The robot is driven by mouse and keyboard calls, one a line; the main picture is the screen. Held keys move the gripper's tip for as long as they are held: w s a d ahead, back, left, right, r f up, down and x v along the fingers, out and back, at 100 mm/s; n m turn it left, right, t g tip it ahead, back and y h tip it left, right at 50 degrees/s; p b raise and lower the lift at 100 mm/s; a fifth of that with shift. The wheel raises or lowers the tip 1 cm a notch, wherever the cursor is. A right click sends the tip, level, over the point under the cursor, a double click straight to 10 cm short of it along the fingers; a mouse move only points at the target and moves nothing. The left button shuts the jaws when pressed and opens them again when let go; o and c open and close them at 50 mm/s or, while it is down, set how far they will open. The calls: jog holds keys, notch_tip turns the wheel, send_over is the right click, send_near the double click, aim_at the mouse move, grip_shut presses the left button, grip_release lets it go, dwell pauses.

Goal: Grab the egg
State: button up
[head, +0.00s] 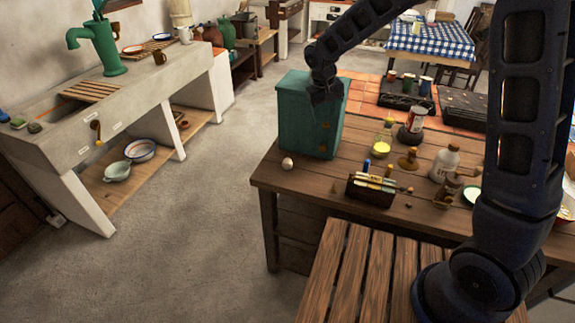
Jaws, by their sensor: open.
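A small pale egg (287,164) rests on the wooden table (268,181) near its left end, just in front of the teal drawer box. My arm comes down from the upper right. My gripper (327,100) is dark and small in this view, over the upper part of the teal box, higher than the egg and to its right. It is apart from the egg. The jaws are open; their fingertips are hard to make out against the box.
The teal drawer box (300,118) stands right behind the egg. A dark holder (371,192) with brushes, a yellow-filled glass (381,143) and several bottles stand to the right. The table's left edge is close to the egg.

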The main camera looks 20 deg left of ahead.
jog(key=n, duration=0.2)
send_near(286, 160)
jog(key=shift+h, duration=0.3)
jog(key=x, duration=0.5)
jog(key=shift+f, duration=0.4)
jog(key=shift+a+x, duration=0.15)
jog(key=shift+x, duration=1.25)
jog(key=shift+a+x, duration=0.15)
jog(key=shift+x, duration=1.2)
jog(key=shift+w, duration=0.15)
jog(key=c, duration=0.8)
